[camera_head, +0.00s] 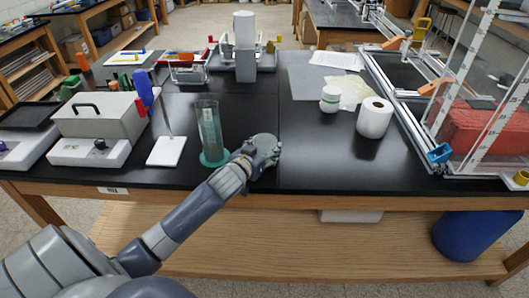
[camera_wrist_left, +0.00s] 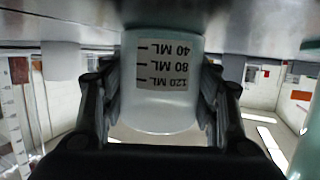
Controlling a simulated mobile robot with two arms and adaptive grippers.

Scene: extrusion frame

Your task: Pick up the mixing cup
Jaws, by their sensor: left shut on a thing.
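The mixing cup (camera_wrist_left: 160,85) is a translucent whitish cup with dark ML marks that read upside down in the left wrist view. It sits between the two black fingers of my left gripper (camera_head: 266,148), which is shut on it. In the head view the gripper is over the front part of the black table, right of the clear cylinder. The cup is mostly hidden by the hand there. I cannot tell whether its base touches the table. My right gripper is in neither view.
A clear graduated cylinder on a green base (camera_head: 209,135) stands close left of my left gripper. A white paper roll (camera_head: 374,118) and a white jar (camera_head: 330,99) stand to the right. An extrusion frame (camera_head: 415,128) fills the right side. The table front centre right is clear.

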